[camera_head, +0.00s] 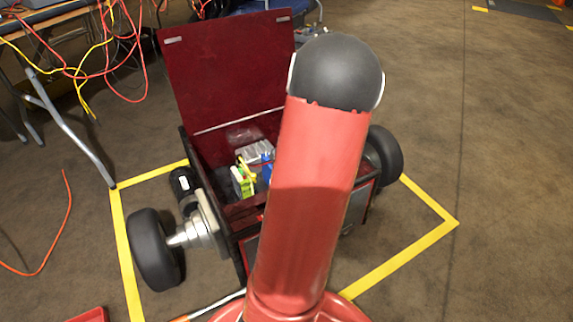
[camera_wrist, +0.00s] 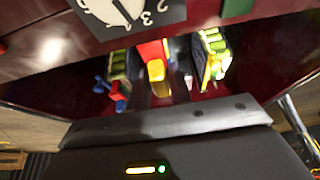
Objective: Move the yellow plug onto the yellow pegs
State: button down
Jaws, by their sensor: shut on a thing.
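In the wrist view my gripper (camera_wrist: 160,78) points into the open dark red box (camera_wrist: 60,95). Its dark fingers are shut on a small yellow plug (camera_wrist: 156,70), with a red part (camera_wrist: 152,48) just beyond it. A block with yellow-green parts (camera_wrist: 213,55) lies right of the fingers, and another (camera_wrist: 118,65) lies to the left. I cannot make out the yellow pegs for certain. In the head view my arm hides the gripper and plug; the box (camera_head: 225,80) is open, with a green and yellow block (camera_head: 243,181) inside.
The box has black wheels (camera_head: 153,250) and a raised lid. Yellow floor tape (camera_head: 408,258) surrounds it. A table with hanging red and yellow cables (camera_head: 95,70) stands at the upper left. Open floor lies to the right. A blue and red part (camera_wrist: 116,92) is left of the fingers.

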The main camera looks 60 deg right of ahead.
jog(key=shift+f, duration=0.95)
jog(key=c, duration=1.2)
grip_release()
jog(key=p+v, duration=0.2)
jog(key=v, duration=0.5)
jog(key=shift+s+a+r, duration=0.1)
jog(key=shift+r, duration=0.2)
